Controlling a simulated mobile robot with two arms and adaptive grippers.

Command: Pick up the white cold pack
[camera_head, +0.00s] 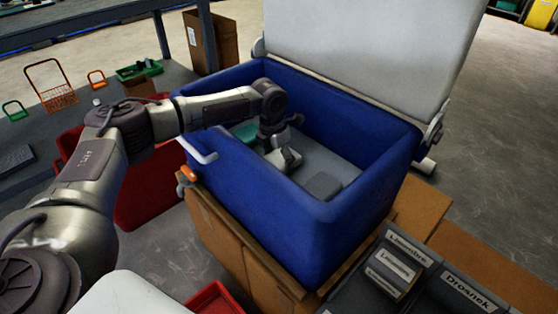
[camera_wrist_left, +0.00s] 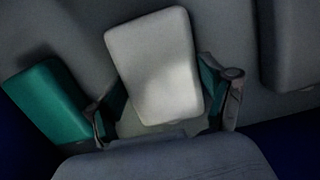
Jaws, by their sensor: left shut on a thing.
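The white cold pack (camera_wrist_left: 155,68) lies between the two fingers of my left gripper (camera_wrist_left: 168,112) in the left wrist view. The fingers are shut on its sides near one end. In the head view my left gripper (camera_head: 281,146) reaches down into the blue cooler box (camera_head: 315,222), and the white pack (camera_head: 285,160) shows just below it, near the box floor. I cannot tell whether the pack touches the floor. My right gripper is not in view.
A green pack (camera_wrist_left: 48,100) lies close beside the left finger. A grey pack (camera_head: 323,185) lies to the right inside the box. The box walls stand around my gripper, and the white lid (camera_head: 370,45) is open at the back.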

